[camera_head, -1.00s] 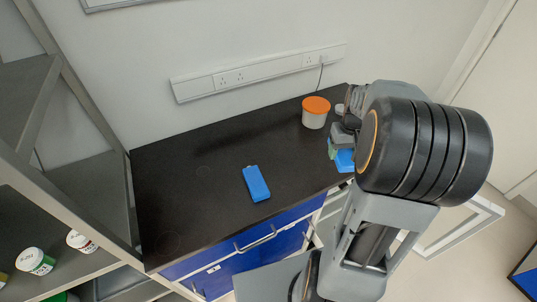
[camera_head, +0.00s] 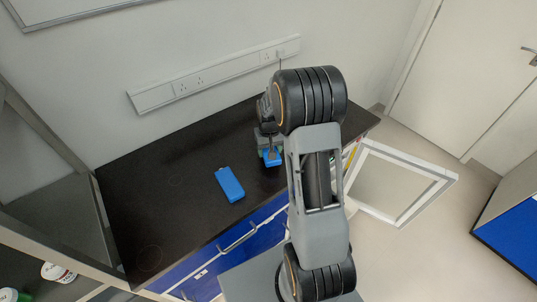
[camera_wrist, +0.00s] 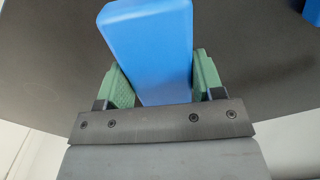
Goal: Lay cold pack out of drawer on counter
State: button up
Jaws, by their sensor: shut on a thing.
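My gripper (camera_head: 268,145) is shut on a blue cold pack (camera_head: 272,158), over the black counter (camera_head: 150,190). In the wrist view the held cold pack (camera_wrist: 150,45) sits between the green finger pads (camera_wrist: 165,85) and extends forward from them. I cannot tell whether it touches the counter. A second blue pack (camera_head: 230,184) lies flat on the counter, left of and nearer than the held one. A corner of it shows at the upper right of the wrist view (camera_wrist: 312,10). Blue drawer fronts (camera_head: 240,240) with handles run below the counter's front edge.
My arm hides the counter's right part. A white wall socket strip (camera_head: 210,76) runs behind the counter. A shelf unit with tubs (camera_head: 58,272) stands at the left. The counter's left half is clear.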

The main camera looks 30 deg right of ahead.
notch_tip(320, 180, down, 3)
jog(key=shift+w+a+p, duration=0.1)
jog(key=shift+w+p, duration=0.05)
jog(key=shift+p, duration=0.35)
jog(key=shift+f, duration=0.2)
jog(key=shift+f, duration=0.1)
jog(key=shift+f, duration=0.15)
jog(key=o, duration=1)
